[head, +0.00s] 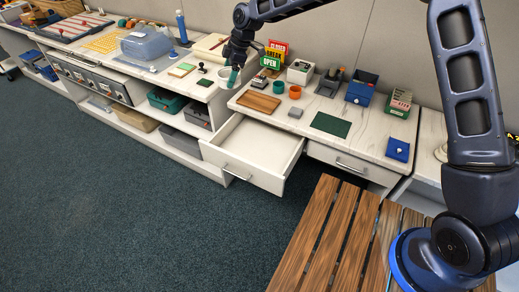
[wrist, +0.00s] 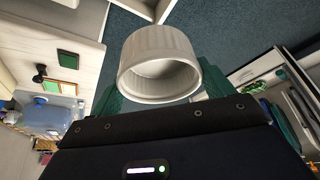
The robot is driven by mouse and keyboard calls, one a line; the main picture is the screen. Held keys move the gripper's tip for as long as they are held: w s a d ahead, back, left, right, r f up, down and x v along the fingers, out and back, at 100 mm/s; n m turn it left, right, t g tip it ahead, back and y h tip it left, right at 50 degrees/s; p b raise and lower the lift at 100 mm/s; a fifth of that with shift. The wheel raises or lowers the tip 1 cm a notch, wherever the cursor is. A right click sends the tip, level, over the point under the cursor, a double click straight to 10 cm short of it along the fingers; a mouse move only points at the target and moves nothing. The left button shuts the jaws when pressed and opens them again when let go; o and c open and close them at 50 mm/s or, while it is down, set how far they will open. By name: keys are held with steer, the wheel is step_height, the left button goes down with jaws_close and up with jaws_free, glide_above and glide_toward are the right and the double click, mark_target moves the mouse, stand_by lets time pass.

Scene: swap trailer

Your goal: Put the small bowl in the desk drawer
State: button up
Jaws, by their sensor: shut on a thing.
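The small bowl is white and ribbed; it shows large in the wrist view (wrist: 158,58) between the green fingers of my gripper (wrist: 160,88), its opening facing the camera. The desk drawer (head: 262,147) is pulled out and looks empty, below and in front of my gripper. A second desk drawer (head: 345,162) to its right is closed.
A slatted wooden bench (head: 325,240) stands in front at the right. The carpet (head: 120,210) at left is clear.

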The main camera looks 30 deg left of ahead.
mark_target(235, 149)
steer(key=f, duration=2.7)
steer(key=s+f, duration=0.1)
steer(key=f, duration=1.3)
steer(key=shift+a, duration=0.25)
steer(key=shift+f, duration=0.25)
steer(key=o, duration=1)
steer(key=shift+o, duration=0.3)
steer(key=shift+r, duration=0.1)
steer(key=shift+r, duration=0.15)
steer(key=v, duration=1.2)
